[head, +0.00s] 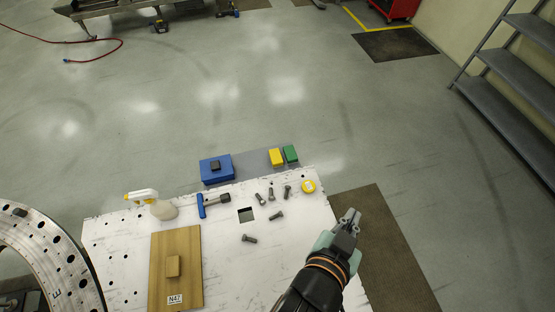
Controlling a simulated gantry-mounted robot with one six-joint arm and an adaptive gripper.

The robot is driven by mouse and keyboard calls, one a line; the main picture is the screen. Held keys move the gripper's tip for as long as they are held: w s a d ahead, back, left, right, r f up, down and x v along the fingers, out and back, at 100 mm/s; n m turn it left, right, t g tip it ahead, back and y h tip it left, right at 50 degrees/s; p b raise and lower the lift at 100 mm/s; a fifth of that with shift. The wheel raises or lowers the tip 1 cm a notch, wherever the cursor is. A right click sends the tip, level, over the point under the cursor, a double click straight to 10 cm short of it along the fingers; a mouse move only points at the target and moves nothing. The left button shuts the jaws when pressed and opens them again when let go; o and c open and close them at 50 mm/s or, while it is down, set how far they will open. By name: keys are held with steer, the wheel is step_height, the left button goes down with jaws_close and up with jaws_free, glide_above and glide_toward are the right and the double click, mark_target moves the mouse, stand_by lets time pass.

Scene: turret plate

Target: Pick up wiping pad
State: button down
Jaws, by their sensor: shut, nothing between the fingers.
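My gripper (350,217) is at the right edge of the white plate (120,255), its fingers shut and empty, pointing up and slightly right in the picture. Either could be a wiping pad; I cannot tell which. A small tan block (173,267) also lies on a wooden board (188,240) at the front left.

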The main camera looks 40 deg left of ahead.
stand_by(0.3)
steer(key=c, duration=0.6)
jaws_free()
